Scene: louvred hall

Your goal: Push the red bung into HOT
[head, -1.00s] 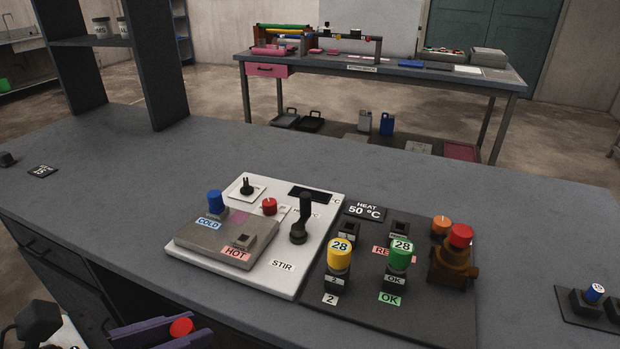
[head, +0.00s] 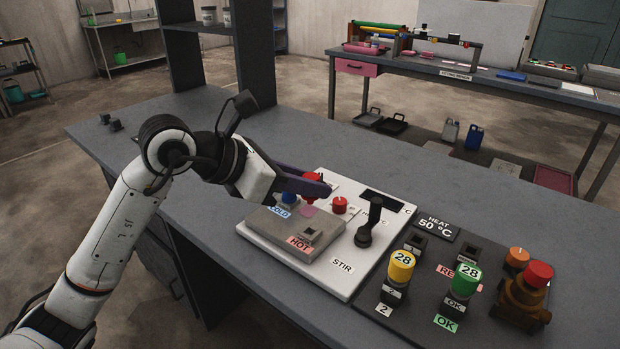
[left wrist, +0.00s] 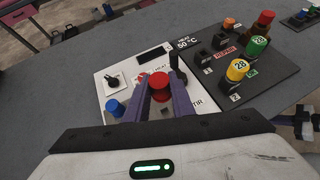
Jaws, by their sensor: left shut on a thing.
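My left gripper (head: 308,184) is shut on the red bung (head: 312,177), holding it above the grey block (head: 268,224). The left wrist view also shows the red bung (left wrist: 160,81) between the purple fingers. The HOT socket (head: 309,233) is a square raised hole at the block's near right, with a pink HOT label (head: 299,244). It looks empty, and the bung is above and behind it in the head view. The blue bung (head: 289,197) stands at COLD, partly behind the gripper.
On the white plate (head: 345,283) are a red knob (head: 340,205) and an upright black STIR lever (head: 367,222), close right of the block.

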